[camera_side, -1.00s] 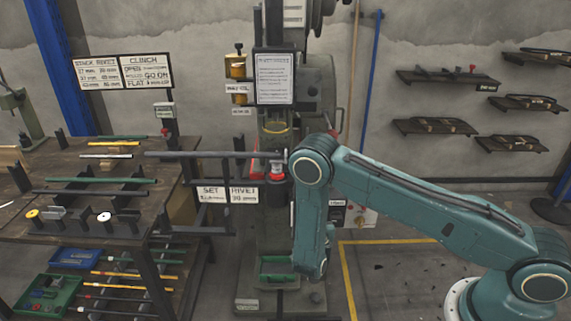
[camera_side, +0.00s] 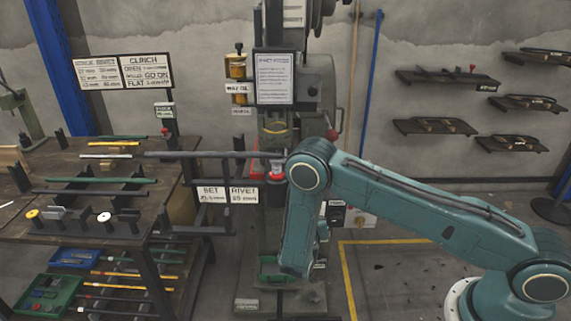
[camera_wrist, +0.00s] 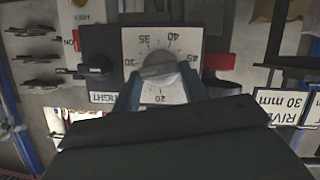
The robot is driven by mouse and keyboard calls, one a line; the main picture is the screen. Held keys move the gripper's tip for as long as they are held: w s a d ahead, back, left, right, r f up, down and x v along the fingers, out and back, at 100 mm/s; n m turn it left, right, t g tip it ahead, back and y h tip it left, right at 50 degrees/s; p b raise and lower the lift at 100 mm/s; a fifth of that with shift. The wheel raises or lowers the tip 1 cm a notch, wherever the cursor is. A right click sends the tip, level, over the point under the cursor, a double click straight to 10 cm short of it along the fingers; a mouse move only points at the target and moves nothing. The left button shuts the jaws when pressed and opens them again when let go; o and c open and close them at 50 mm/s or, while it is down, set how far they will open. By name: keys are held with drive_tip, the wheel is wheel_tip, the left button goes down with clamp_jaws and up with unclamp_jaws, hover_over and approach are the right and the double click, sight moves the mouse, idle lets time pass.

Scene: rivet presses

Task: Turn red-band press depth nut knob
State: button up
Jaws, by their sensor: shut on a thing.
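A pale round knob (camera_wrist: 160,68) sits on a white dial plate (camera_wrist: 150,40) with numbers around it, such as 35, 40 and 45. My gripper (camera_wrist: 160,82) is shut on this knob, with one blue-grey finger on each side. A light bar across the knob's face is slightly tilted. In the side view the press (camera_side: 318,100) stands behind my arm, which hides the gripper and the dial. A red ring (camera_side: 277,178) shows beside my elbow on the press. A red piece (camera_wrist: 220,61) lies right of the dial in the wrist view.
A black knob (camera_wrist: 96,67) on a panel marked TIGHT is close left of the dial. A workbench (camera_side: 80,225) with rods and racks stands at the left. A long dark bar (camera_side: 215,154) reaches from it towards the press. Wall shelves (camera_side: 435,127) hang at the right.

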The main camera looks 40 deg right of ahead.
idle(0.3)
drive_tip(key=o, duration=1)
drive_tip(key=shift+a, duration=0.1)
drive_tip(key=v, duration=1.3)
drive_tip(key=shift+s+a+r, duration=0.2)
drive_tip(key=shift+a, duration=0.1)
drive_tip(key=shift+r, duration=0.1)
